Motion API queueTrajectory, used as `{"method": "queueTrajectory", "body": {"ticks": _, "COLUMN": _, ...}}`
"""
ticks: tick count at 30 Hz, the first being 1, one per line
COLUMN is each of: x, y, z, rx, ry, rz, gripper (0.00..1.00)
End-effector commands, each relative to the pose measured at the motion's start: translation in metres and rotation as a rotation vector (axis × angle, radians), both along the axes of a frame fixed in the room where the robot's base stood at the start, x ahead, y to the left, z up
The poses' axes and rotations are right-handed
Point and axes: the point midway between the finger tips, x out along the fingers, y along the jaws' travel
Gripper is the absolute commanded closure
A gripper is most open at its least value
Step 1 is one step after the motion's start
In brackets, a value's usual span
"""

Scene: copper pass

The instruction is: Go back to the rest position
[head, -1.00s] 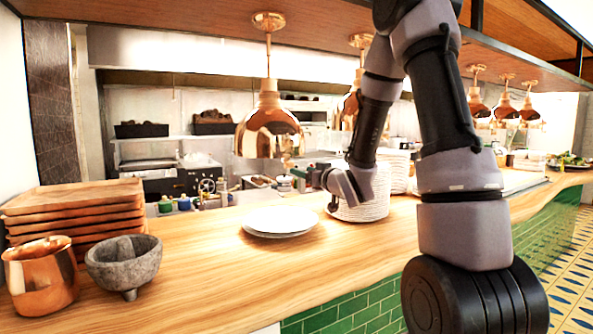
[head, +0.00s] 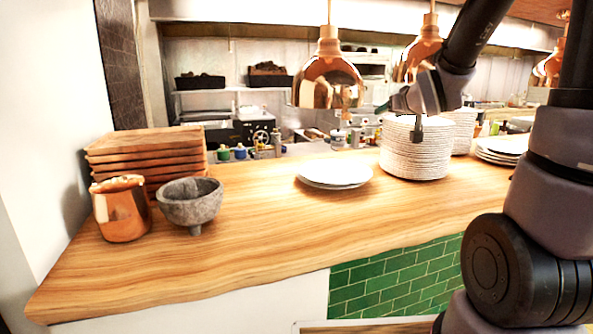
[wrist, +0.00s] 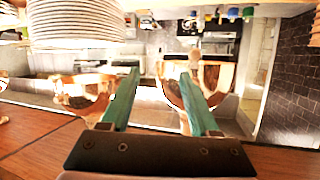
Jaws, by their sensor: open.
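My gripper (head: 418,132) is in the head view, at the upper front of a tall stack of white plates (head: 415,163) on the wooden counter. I cannot tell whether it touches the stack. In the wrist view its two green-sided fingers (wrist: 160,72) stand apart with nothing between them. That view looks upside down, with the plate stack (wrist: 75,22) at the top left and copper heat lamps (wrist: 192,85) behind the fingers.
The wooden counter (head: 260,235) holds a small plate pile (head: 335,172), a stone mortar (head: 190,203), a copper mug (head: 121,210) and stacked wooden boards (head: 147,153). Copper lamps (head: 328,80) hang low over it. More plates (head: 503,148) stand at right. The counter's left-middle is clear.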

Motion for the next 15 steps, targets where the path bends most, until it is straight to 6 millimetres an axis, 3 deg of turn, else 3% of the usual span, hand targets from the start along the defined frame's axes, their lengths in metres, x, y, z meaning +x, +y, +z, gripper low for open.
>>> {"method": "queueTrajectory", "body": {"ticks": 1, "x": -0.014, "y": -0.004, "z": 0.01, "rx": 0.015, "ry": 0.038, "rz": -0.03, "gripper": 0.38}}
{"method": "queueTrajectory", "body": {"ticks": 7, "x": -0.084, "y": -0.012, "z": 0.023, "rx": 0.104, "ry": 0.249, "rz": -0.122, "gripper": 0.38}}
{"method": "queueTrajectory", "body": {"ticks": 15, "x": -0.196, "y": 0.008, "z": 0.031, "rx": 0.264, "ry": 0.525, "rz": -0.143, "gripper": 0.38}}
